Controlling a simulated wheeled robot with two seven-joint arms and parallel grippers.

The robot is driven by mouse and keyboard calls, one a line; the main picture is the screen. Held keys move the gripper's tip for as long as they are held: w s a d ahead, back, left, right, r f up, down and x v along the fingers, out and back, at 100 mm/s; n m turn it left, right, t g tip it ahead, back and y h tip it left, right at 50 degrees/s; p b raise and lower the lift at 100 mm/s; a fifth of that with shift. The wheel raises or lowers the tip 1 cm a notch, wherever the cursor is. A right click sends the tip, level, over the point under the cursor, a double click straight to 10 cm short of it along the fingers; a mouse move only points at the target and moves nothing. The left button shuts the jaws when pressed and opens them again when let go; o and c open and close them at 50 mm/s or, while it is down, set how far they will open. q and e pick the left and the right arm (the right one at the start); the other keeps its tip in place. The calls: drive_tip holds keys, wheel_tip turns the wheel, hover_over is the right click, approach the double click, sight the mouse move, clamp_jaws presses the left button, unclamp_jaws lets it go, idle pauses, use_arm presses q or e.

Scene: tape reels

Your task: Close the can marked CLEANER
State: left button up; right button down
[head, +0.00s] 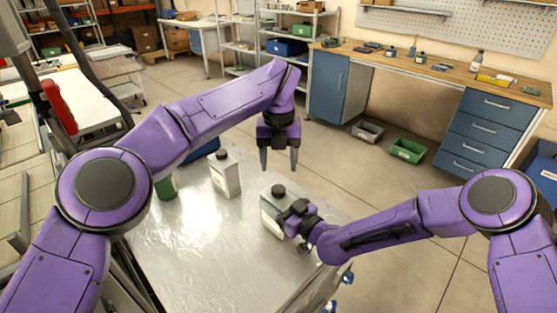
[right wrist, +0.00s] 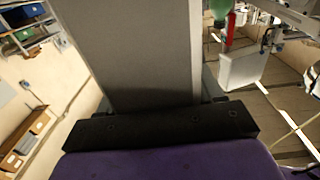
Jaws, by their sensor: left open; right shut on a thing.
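A pale metal can (head: 273,216) with a dark cap (head: 278,190) stands upright at the right part of the metal table. My right gripper (head: 292,214) is shut on its side; its grey wall (right wrist: 135,45) fills the middle of the right wrist view. My left gripper (head: 279,168) is open and empty, fingers pointing down, just above the dark cap in the head picture; the gap in depth is unclear. No marking is readable on either can, so I cannot tell which says CLEANER.
A green container (head: 166,188) stands at the table's left, partly hidden by my left arm. The shiny metal table (head: 190,255) is bare in front. A workbench (head: 440,72) with blue drawers, and grey (head: 367,131) and green (head: 408,150) bins on the floor, are farther off.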

sight(279, 189)
use_arm(q)
drive_tip(key=shift+f, duration=0.1)
wheel_tip(279, 189, down, 8)
drive_tip(key=shift+r, duration=0.1)
idle(0.4)
drive_tip(key=c, duration=1.1)
drive_tip(key=o, duration=1.2)
drive_tip(key=shift+o, duration=0.2)
